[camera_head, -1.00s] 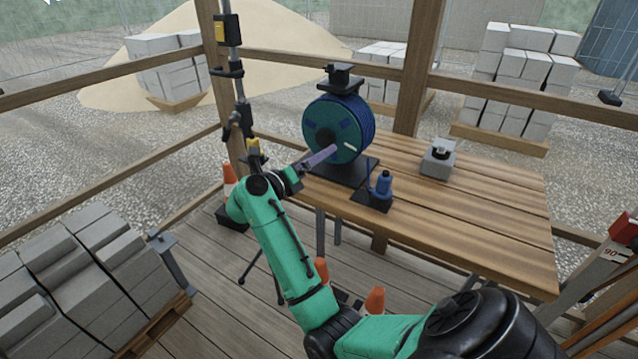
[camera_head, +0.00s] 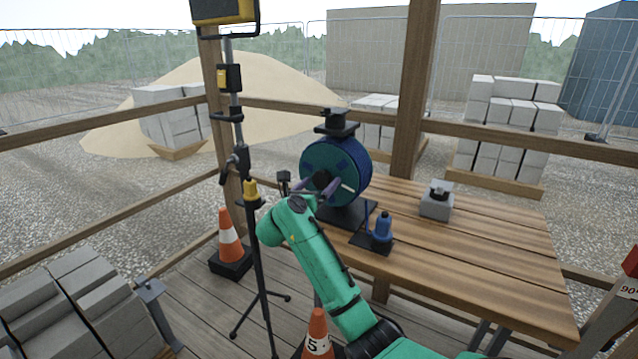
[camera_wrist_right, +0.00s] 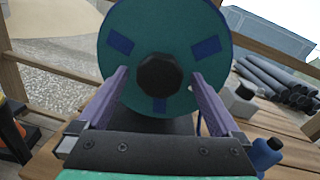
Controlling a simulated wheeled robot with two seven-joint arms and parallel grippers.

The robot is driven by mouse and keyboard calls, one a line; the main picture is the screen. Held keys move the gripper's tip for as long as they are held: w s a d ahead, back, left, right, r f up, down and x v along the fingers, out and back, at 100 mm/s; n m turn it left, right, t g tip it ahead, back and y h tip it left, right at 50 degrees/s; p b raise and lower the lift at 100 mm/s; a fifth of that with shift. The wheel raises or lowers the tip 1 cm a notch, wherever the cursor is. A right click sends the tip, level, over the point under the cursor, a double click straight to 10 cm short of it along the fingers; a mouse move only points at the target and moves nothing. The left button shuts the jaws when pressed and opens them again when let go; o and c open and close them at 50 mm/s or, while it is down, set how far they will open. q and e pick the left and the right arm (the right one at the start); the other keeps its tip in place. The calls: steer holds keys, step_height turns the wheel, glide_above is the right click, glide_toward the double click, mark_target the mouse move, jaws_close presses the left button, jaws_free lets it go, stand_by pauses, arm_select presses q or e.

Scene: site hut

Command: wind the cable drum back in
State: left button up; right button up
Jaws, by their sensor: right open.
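The cable drum (camera_head: 347,160) stands on a dark base on the wooden table, a teal disc with blue patches and blue windings. In the right wrist view the drum (camera_wrist_right: 128,50) faces me, with a dark round hub (camera_wrist_right: 160,76) at its middle. A pale handle (camera_head: 348,188) sticks out from the drum's face. My right gripper (camera_head: 318,186) is at the drum's face, in front of the hub. In the right wrist view its two purple fingers (camera_wrist_right: 161,95) are open, one on each side below the hub, with nothing held. My left gripper is not in view.
A blue bottle-like object (camera_head: 382,226) stands right of the drum on a dark plate. A grey block (camera_head: 437,203) sits farther right on the table (camera_head: 480,250). A tripod pole (camera_head: 236,120) and traffic cone (camera_head: 229,238) stand left. The table's right part is clear.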

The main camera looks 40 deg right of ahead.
jaws_close()
steer(key=shift+r+n+p, duration=0.1)
steer(key=shift+n+p, duration=0.2)
steer(key=shift+p, duration=0.35)
steer(key=n+p, duration=0.5)
steer(key=p, duration=0.2)
steer(key=n+g+p, duration=0.1)
steer(key=n+p, duration=0.4)
steer(key=p, duration=0.2)
steer(key=shift+a+r+y+p, duration=0.1)
steer(key=shift+r+y+p, duration=0.05)
steer(key=shift+y+p, duration=0.2)
steer(key=n+p, duration=0.3)
steer(key=n, duration=0.1)
steer(key=shift+w+g, duration=0.1)
steer(key=shift+g, duration=0.2)
steer(key=n, duration=0.2)
steer(key=shift+f+n+p, duration=0.2)
steer(key=shift+n+p, duration=0.1)
steer(key=shift+f+n+g, duration=0.1)
steer(key=shift+n+g, duration=0.3)
steer(key=shift+n, duration=0.8)
jaws_free()
